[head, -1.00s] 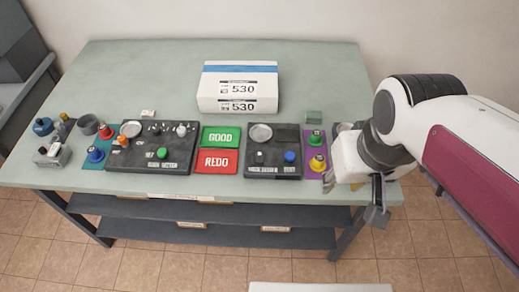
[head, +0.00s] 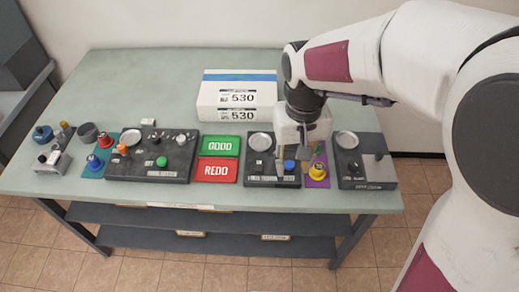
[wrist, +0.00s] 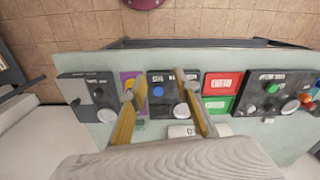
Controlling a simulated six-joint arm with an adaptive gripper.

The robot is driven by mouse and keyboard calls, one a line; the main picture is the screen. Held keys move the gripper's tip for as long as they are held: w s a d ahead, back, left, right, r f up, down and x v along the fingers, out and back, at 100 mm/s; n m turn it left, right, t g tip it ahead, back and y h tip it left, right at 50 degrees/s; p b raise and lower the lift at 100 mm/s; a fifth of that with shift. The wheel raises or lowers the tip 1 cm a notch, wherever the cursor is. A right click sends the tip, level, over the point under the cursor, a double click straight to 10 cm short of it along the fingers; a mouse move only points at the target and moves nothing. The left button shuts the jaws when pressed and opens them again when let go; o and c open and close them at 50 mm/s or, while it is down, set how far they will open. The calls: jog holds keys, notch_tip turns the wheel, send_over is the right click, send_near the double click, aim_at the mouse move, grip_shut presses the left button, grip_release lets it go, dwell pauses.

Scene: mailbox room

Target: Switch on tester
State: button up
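Three dark control panels stand along the front of the table, with lettering too small to read surely, so I cannot tell which is the tester. The middle panel (head: 256,182) has a silver dish, a black knob and a blue button (head: 289,165); it also shows in the wrist view (wrist: 176,77). The right panel (head: 368,182) has a dish and a grey switch-like part (head: 379,155). The large left panel (head: 150,174) has a green button and several knobs. My gripper (head: 293,165) is open and empty above the middle panel, its fingers apart in the wrist view (wrist: 155,80).
Green GOOD (head: 220,146) and red REDO (head: 217,170) plates lie left of the middle panel. A purple mat (head: 318,183) with a yellow button (head: 318,170) is right of it. A white box (head: 236,98) stands behind. The back left table is clear.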

send_over(259, 165)
jog(key=s+d, duration=0.1)
jog(key=s, duration=0.3)
notch_tip(259, 165, down, 7)
jog(key=w, duration=0.1)
jog(key=w+m, duration=0.1)
jog(key=w+a+m, duration=0.1)
jog(key=w, duration=0.1)
jog(key=shift+r, duration=0.4)
jog(key=shift+f, duration=0.2)
jog(key=shift+f, duration=3.75)
grip_shut()
